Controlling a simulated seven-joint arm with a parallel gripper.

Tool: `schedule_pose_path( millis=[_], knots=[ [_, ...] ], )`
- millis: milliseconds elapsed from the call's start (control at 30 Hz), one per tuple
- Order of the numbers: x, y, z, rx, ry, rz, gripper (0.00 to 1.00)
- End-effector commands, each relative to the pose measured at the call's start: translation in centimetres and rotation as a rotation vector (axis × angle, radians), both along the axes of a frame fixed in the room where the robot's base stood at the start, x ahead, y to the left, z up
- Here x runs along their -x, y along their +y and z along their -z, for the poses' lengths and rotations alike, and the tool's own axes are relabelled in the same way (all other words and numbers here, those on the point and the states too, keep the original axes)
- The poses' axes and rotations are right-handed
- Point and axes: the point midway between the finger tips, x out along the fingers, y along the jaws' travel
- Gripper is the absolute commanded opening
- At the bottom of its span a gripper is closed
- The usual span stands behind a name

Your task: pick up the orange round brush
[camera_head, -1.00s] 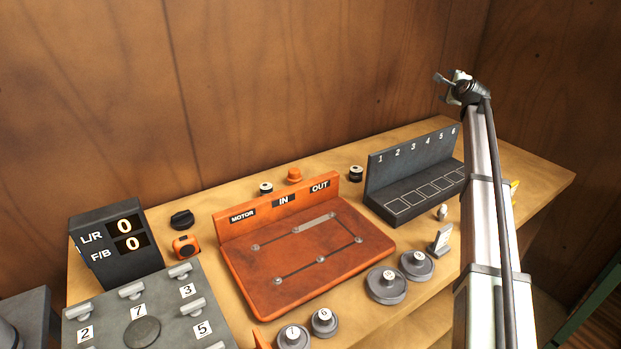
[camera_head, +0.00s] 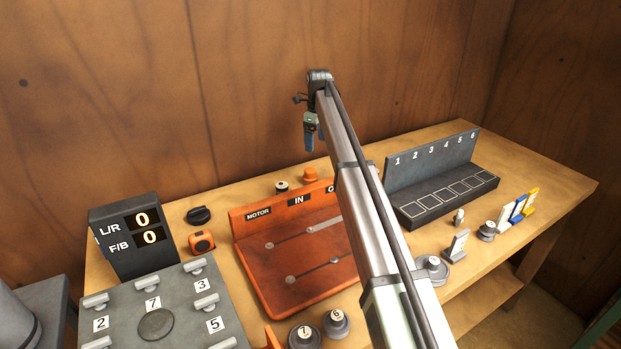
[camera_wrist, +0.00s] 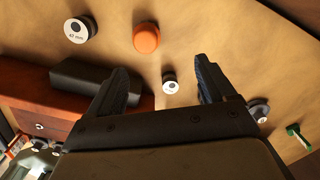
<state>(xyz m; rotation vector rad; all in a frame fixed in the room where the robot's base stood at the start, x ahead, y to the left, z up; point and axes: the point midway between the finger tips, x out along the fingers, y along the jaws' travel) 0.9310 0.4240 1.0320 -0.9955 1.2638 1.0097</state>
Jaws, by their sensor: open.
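The orange round brush (camera_head: 310,174) stands on the table behind the orange-red board, near the back wall. In the wrist view the orange brush (camera_wrist: 146,38) is seen from above as a round orange top, beyond the fingertips and a little left of the middle between them. My gripper (camera_head: 310,138) is above the brush in the head view, apart from it. In the wrist view my gripper (camera_wrist: 165,75) has its two dark fingers spread wide, with nothing held between them.
The orange-red board (camera_head: 290,240) is in front, partly hidden by my arm. A black spool with a white top (camera_head: 282,187) is left of the brush. A dark numbered rack (camera_head: 440,175) is at right. An orange tape measure (camera_head: 202,242) is at left. The wooden wall is close behind.

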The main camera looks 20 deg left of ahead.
Motion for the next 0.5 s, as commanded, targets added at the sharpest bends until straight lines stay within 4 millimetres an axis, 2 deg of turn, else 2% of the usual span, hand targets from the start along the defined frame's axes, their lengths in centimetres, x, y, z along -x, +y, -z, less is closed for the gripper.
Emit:
schedule_pose_path(
  millis=[100, 267, 500],
  knots=[
    [1.2, 1.1, 0.1, 0.035, 0.033, 0.02, 0.83],
    [1.6, 1.3, 0.8, 0.045, 0.044, 0.029, 0.83],
    [1.6, 1.3, 4.1, 0.043, 0.043, 0.027, 0.83]
  ],
)
